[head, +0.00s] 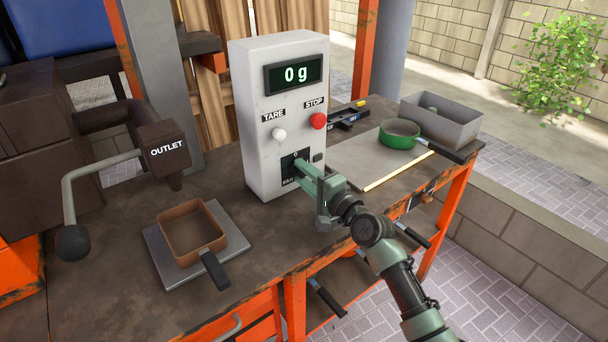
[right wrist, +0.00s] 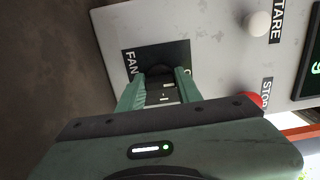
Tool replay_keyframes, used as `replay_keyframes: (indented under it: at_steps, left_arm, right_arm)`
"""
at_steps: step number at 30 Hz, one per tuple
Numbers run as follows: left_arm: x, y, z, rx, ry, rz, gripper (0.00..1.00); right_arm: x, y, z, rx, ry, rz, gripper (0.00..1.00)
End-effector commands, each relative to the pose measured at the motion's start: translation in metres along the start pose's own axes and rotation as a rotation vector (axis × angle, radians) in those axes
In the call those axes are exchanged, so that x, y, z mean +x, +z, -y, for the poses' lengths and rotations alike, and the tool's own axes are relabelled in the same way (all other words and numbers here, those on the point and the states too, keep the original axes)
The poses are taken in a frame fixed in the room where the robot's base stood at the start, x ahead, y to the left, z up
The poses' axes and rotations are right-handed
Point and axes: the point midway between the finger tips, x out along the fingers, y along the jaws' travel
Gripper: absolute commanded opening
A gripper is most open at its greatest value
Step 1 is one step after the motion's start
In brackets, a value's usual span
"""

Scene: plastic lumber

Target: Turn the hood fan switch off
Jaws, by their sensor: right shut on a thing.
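A pale control box (head: 262,120) stands on the workbench with a display reading "0 g". Low on its front is a black fan switch panel (head: 287,165), partly covered by my gripper. The panel (right wrist: 148,60) also shows in the right wrist view, with the word FAN at its left end. My right gripper (head: 303,168) reaches in from the lower right with its fingertips at this panel. In the wrist view the gripper (right wrist: 162,80) has its fingers closed around the switch, which is mostly hidden between them; its position is unclear. My left gripper is out of view.
Above the panel are a white TARE knob (head: 279,135) and a red STOP button (head: 318,121). A square pan (head: 191,232) sits on a grey plate at left, near the OUTLET spout (head: 166,150). A green round dish (head: 399,133) and grey bin (head: 440,118) stand at right.

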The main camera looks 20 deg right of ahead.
Motion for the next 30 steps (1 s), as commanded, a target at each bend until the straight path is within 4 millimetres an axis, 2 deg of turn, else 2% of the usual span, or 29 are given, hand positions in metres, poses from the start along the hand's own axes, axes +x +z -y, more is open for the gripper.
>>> replay_keyframes:
  at_steps: [4,5,6,7,18,30]
  left_arm:
    - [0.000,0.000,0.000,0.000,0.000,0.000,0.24]
    - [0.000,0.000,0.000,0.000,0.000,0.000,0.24]
    - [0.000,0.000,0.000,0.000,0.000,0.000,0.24]
    - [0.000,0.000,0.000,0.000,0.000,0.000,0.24]
    - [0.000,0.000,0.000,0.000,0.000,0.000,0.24]
    - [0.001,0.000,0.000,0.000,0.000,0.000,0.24]
  right_arm:
    - [0.000,0.001,-0.003,-0.003,0.006,0.003,0.00]
    - [0.000,0.001,-0.003,-0.003,0.006,0.003,0.40]
    - [0.000,0.001,-0.003,-0.003,0.006,0.003,0.51]
    - [0.000,0.001,-0.003,-0.003,0.006,0.003,0.56]
    - [-0.004,0.000,-0.002,-0.001,0.003,0.000,0.56]
    - [-0.066,0.000,-0.003,-0.003,0.006,0.001,0.56]
